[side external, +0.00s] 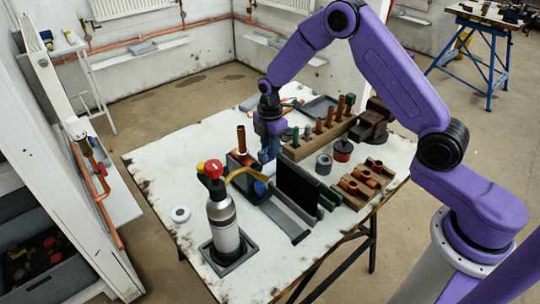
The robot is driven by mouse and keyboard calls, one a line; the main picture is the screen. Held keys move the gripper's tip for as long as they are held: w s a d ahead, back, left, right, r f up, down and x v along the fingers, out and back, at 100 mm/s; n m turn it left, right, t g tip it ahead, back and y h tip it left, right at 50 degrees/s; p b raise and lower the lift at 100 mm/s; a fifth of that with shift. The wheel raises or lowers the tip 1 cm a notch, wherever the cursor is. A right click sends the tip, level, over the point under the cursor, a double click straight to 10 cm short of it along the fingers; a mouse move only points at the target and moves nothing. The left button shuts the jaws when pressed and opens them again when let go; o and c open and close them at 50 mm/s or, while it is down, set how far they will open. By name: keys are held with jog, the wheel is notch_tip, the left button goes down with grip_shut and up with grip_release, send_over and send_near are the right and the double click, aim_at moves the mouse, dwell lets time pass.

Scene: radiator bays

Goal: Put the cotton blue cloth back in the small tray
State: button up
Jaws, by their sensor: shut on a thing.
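My gripper (268,157) points down over the middle of the worktable, behind the black upright panel. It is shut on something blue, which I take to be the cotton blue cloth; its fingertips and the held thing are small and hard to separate. A brighter blue patch (261,188) shows just below, beside the yellow hose and partly hidden by the panel; I cannot tell whether it is part of the cloth. A shallow dark grey tray (318,107) lies at the back of the table. I cannot tell whether it is the small tray.
A grey cylinder with red top (222,225) stands at the front left. A black panel (297,187) stands upright near the gripper. A dark box (242,160) is left of it. A wooden rack (320,138) and a vise (374,122) are right. The table's left side (175,160) is mostly clear.

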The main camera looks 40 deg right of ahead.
jog(key=shift+f, duration=1.8)
jog(key=shift+f, duration=0.1)
jog(key=o, duration=0.9)
jog(key=shift+o, duration=0.2)
